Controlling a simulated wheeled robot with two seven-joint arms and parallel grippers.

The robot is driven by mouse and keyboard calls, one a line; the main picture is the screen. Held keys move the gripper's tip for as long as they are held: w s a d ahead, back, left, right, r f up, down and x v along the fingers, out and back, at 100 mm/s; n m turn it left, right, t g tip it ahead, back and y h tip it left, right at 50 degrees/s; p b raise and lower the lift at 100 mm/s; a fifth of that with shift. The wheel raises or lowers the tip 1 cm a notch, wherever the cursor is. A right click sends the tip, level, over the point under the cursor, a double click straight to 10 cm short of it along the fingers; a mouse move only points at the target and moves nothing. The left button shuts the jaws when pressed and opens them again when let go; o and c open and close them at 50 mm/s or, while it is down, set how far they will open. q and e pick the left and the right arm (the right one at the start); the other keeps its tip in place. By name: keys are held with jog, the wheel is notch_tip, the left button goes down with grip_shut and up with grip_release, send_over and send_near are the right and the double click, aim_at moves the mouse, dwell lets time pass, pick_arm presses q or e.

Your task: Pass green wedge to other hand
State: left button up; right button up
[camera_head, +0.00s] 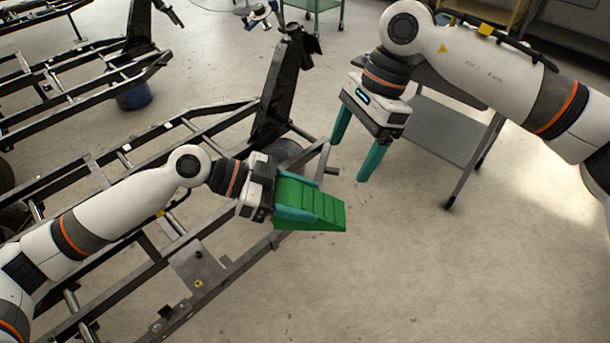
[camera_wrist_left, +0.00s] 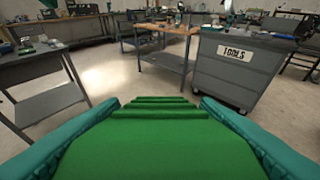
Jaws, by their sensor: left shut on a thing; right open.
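The green wedge (camera_head: 322,207) has a ribbed, stepped top and is held in the air beside the black frame post. My left gripper (camera_head: 297,199) is shut on it, with teal fingers along its two sides. In the left wrist view the wedge (camera_wrist_left: 160,140) fills the lower middle, between the two teal fingers, its ribbed end pointing away. My right gripper (camera_head: 354,155) is above and to the right of the wedge. Its teal fingers point down, wide apart, with nothing between them, and it does not touch the wedge.
A metal vehicle frame (camera_head: 100,172) lies under my left arm, with an upright black post (camera_head: 284,90). A grey cart (camera_head: 440,133) stands behind my right gripper. The left wrist view shows a grey TOOLS cabinet (camera_wrist_left: 235,75) and a workbench (camera_wrist_left: 165,62). The floor at lower right is clear.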

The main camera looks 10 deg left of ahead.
aim_at(332, 207)
pick_arm(q)
jog(key=shift+a, duration=0.2)
pick_arm(e)
jog(key=s+a+h, duration=0.1)
jog(key=a, duration=0.1)
jog(key=s+a+m+t+h, duration=0.1)
jog(key=a+h, duration=0.1)
jog(key=s+a+m+h, duration=0.1)
jog(key=a+h, duration=0.1)
jog(key=a, duration=0.1)
jog(key=shift+s+a+r, duration=0.1)
jog(key=shift+s+r, duration=0.1)
jog(key=shift+s, duration=0.05)
pick_arm(q)
jog(key=shift+r, duration=0.1)
pick_arm(e)
jog(key=shift+s+a+r+m+t+h, duration=0.15)
jog(key=shift+a+m+t+h, duration=0.1)
jog(key=shift+m+t+h, duration=0.35)
pick_arm(q)
jog(key=shift+d, duration=0.1)
pick_arm(e)
jog(key=shift+s+m+h, duration=0.1)
jog(key=shift+m+h, duration=0.4)
jog(key=shift+h, duration=0.2)
jog(key=x, duration=1.2)
jog(key=shift+w, duration=0.25)
